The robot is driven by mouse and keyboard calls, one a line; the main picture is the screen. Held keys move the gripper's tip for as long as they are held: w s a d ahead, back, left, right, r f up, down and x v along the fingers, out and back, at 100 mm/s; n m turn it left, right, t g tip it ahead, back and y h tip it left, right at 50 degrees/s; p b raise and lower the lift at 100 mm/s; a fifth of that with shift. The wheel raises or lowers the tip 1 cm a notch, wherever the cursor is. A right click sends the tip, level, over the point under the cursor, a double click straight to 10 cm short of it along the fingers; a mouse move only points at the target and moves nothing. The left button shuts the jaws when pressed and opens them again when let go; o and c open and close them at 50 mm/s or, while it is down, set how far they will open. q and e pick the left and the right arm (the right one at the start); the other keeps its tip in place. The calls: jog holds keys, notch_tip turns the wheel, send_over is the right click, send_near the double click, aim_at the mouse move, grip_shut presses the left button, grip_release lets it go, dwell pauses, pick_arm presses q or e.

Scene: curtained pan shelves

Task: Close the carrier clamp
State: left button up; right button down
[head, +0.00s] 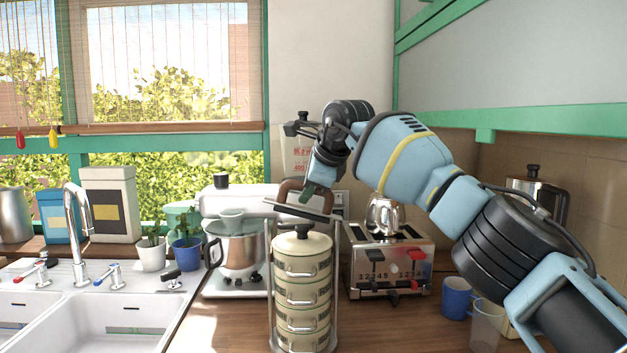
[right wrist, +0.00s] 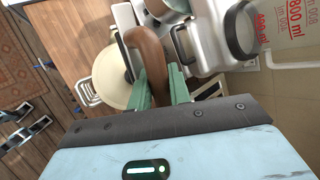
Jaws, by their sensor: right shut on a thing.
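The carrier (head: 303,270) is a stack of cream round tins with small metal side handles, upright on the wooden counter between two metal side rods. A dark knob tops its lid. The carrier clamp (head: 298,209) is a flat bar across the rod tops, above the knob, with a brown loop handle (head: 291,189). I cannot tell whether the bar is seated. My right gripper (head: 309,192) has its green fingers shut on the handle, which also shows in the right wrist view (right wrist: 135,50). The cream lid (right wrist: 108,76) shows left of it there. My left gripper is not in view.
A toaster (head: 388,268) with a kettle behind it stands right of the carrier. A stand mixer (head: 236,245) is to the left. A blue mug (head: 456,298) and a clear glass (head: 487,325) are at right. The sink (head: 95,320) is far left.

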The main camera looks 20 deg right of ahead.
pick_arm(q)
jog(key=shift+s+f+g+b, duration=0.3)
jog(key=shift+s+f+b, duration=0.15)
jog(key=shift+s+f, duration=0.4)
pick_arm(e)
jog(key=shift+w+a+f+n+g+h, duration=0.1)
jog(key=shift+a+f+n+g+h, duration=0.1)
jog(key=shift+a+f+h, duration=0.3)
jog(key=shift+w+a+f+n+g+h, duration=0.1)
jog(key=shift+a+f+n+g+h, duration=0.15)
jog(key=shift+f+h, duration=0.4)
jog(key=shift+r, duration=0.15)
jog(key=c, duration=1.6)
grip_release()
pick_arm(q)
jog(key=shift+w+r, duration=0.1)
pick_arm(e)
jog(key=shift+s+r, duration=0.3)
jog(key=shift+r, duration=0.25)
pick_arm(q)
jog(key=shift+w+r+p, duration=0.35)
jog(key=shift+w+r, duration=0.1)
pick_arm(e)
jog(key=v, duration=0.6)
jog(key=shift+s+r, duration=0.2)
jog(key=shift+s, duration=0.1)
